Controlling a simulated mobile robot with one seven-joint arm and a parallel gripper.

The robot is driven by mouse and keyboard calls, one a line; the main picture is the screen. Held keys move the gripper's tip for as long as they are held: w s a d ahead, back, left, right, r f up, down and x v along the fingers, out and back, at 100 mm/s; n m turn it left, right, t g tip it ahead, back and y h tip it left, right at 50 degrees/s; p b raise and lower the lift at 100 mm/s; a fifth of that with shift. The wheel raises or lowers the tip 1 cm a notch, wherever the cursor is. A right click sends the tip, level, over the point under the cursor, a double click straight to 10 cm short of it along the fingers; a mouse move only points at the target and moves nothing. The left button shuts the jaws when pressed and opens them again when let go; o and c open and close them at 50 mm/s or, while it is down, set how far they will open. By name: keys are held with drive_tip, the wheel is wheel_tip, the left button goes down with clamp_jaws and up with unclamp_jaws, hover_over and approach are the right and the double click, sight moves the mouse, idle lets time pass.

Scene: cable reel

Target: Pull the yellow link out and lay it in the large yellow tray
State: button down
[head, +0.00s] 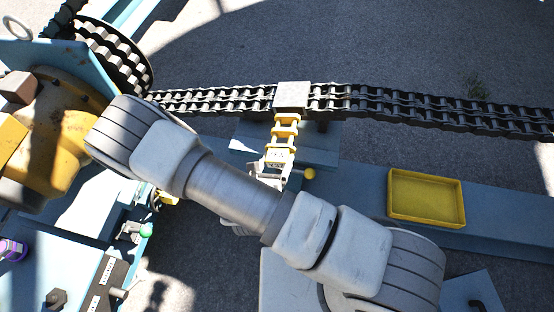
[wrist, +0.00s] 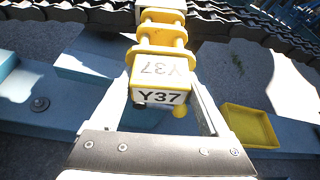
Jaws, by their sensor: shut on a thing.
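The yellow link (head: 284,133), labelled Y37, stands out from a grey block (head: 292,95) on the dark chain. In the wrist view the yellow link (wrist: 160,62) runs from my gripper up to the chain at the top. My gripper (head: 274,172) is shut on the near, labelled end of the link. In the wrist view its two fingers (wrist: 168,108) lie on either side of that end. The large yellow tray (head: 426,221) lies on the blue beam to the right, and its visible inside is empty. It also shows at the right of the wrist view (wrist: 249,146).
The dark chain (head: 420,107) crosses behind the link. A yellow knob (head: 309,174) sits just right of my gripper. A large reel (head: 115,55) and yellow machinery (head: 62,135) stand at the left. The blue beam (head: 357,190) has clear room between the knob and tray.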

drive_tip(key=shift+r+p, duration=2.7)
drive_tip(key=shift+r, duration=1)
drive_tip(key=w+d+r+m+g+h+p, duration=0.1)
drive_tip(key=w+d+r+m+h+p, duration=0.1)
drive_tip(key=r, duration=0.7)
drive_tip(key=w+d+r+m+g+h+p, duration=0.2)
drive_tip(key=w+d+r+p, duration=0.3)
drive_tip(key=r, duration=0.5)
drive_tip(key=w+d+r+m+g+h+p, duration=0.1)
drive_tip(key=w+d+r+m+h+p, duration=0.1)
drive_tip(key=d+r, duration=0.5)
wheel_tip(320, 180, up, 3)
drive_tip(key=w+m+p, duration=0.1)
drive_tip(key=w+p, duration=0.1)
drive_tip(key=p, duration=0.1)
drive_tip(key=shift+w+d+r+g+h+p, duration=0.15)
drive_tip(key=shift+d+g+h+p, duration=0.15)
drive_tip(key=shift+h, duration=0.1)
